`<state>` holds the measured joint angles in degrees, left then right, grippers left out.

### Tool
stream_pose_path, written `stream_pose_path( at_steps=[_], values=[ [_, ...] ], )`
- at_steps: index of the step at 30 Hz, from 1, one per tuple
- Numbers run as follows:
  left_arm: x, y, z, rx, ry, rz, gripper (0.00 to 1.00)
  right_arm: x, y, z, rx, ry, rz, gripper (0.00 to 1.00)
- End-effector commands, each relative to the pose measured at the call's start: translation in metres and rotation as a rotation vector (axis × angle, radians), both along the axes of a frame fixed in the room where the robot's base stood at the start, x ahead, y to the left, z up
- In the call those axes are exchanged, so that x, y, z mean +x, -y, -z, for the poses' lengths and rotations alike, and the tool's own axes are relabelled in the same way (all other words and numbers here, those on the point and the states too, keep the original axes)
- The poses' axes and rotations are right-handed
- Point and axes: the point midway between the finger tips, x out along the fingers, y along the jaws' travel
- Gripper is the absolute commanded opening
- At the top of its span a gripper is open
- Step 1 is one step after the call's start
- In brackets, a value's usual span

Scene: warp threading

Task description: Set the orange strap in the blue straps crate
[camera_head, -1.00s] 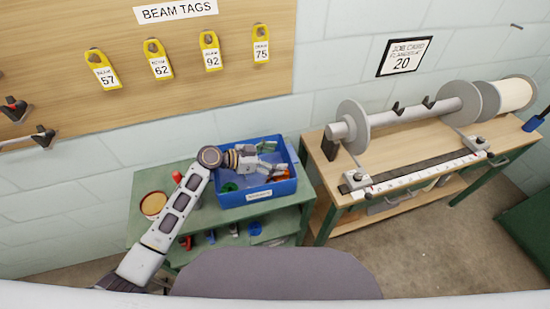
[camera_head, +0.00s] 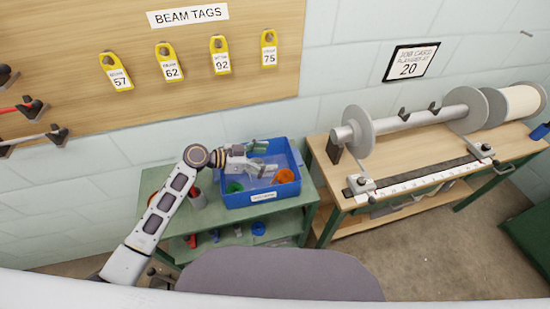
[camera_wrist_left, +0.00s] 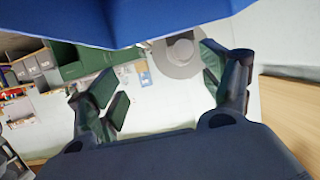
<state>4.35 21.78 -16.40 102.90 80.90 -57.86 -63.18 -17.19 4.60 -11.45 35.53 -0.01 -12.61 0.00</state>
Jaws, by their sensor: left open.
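The blue straps crate (camera_head: 236,202) stands on the green shelf unit. An orange coiled strap (camera_head: 285,176) lies inside it at the right. A green strap (camera_head: 234,187) lies inside at the left. My left gripper (camera_head: 262,158) is above the back part of the crate, open and apart from the orange strap. In the left wrist view its two spread fingers (camera_wrist_left: 165,92) have nothing between them, and a blue surface (camera_wrist_left: 150,20), likely the crate, fills the top. My right gripper is not in view.
The green shelf unit (camera_head: 300,222) holds small items on its lower shelf. A wooden bench (camera_head: 345,190) with a metal beam roller (camera_head: 400,122) stands to the right. A tag board (camera_head: 100,50) hangs on the wall behind.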

Motion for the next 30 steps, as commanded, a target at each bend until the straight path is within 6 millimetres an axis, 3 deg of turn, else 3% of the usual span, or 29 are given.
stream_pose_path(
  at_steps=[13, 30],
  values=[
    [-0.018, -0.050, -0.019, 0.001, 0.001, -0.001, 0.80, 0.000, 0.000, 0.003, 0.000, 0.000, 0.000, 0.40],
    [-0.020, -0.057, -0.023, 0.000, 0.001, 0.000, 0.80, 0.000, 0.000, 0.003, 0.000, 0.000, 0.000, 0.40]
  ],
)
